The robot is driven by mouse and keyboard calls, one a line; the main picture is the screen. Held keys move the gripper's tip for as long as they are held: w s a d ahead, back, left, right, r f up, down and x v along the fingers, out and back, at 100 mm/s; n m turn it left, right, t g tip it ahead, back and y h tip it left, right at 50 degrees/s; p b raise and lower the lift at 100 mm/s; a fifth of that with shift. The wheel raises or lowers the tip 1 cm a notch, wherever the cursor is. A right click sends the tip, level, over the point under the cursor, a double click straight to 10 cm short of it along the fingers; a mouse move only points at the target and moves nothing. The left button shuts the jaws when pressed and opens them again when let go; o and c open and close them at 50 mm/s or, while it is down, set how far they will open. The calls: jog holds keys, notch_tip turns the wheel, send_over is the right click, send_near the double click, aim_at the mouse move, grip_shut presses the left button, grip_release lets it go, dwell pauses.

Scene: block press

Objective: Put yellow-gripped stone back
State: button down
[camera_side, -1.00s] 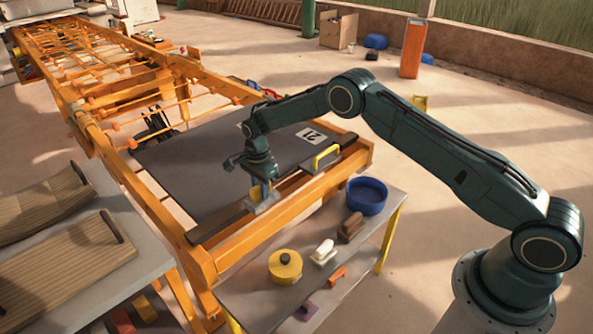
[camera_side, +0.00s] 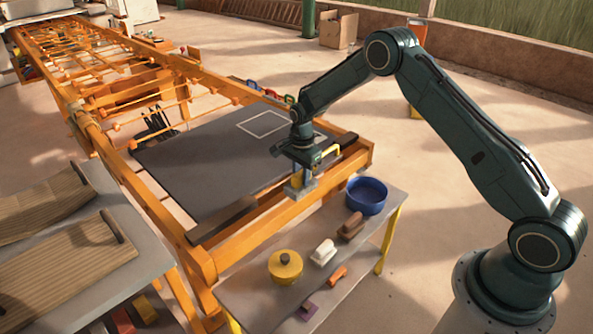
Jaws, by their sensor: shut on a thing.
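My gripper (camera_side: 300,174) is shut on the yellow-gripped stone (camera_side: 299,188), a grey block with a yellow grip between the jaws. The stone is at the front orange rail of the press table, near its right end; I cannot tell whether it touches the rail or hangs just above it. The dark press table (camera_side: 205,165) lies behind and to the left, with a white square outline (camera_side: 263,124) on its far right part.
Curved boards (camera_side: 70,265) lie at the left.

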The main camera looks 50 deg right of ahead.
aim_at(311, 190)
jog(key=shift+s+d+r, duration=0.15)
jog(key=shift+s+d, duration=0.4)
jog(key=shift+s+d+r, duration=0.15)
jog(key=shift+s+d, duration=0.35)
jog(key=shift+d, duration=0.05)
jog(key=shift+f, duration=0.1)
notch_tip(311, 190, down, 16)
jog(key=shift+f, duration=0.1)
jog(key=shift+f, duration=1.8)
jog(key=shift+f, duration=0.15)
jog(key=c, duration=1.2)
grip_release()
jog(key=shift+r, duration=6.1)
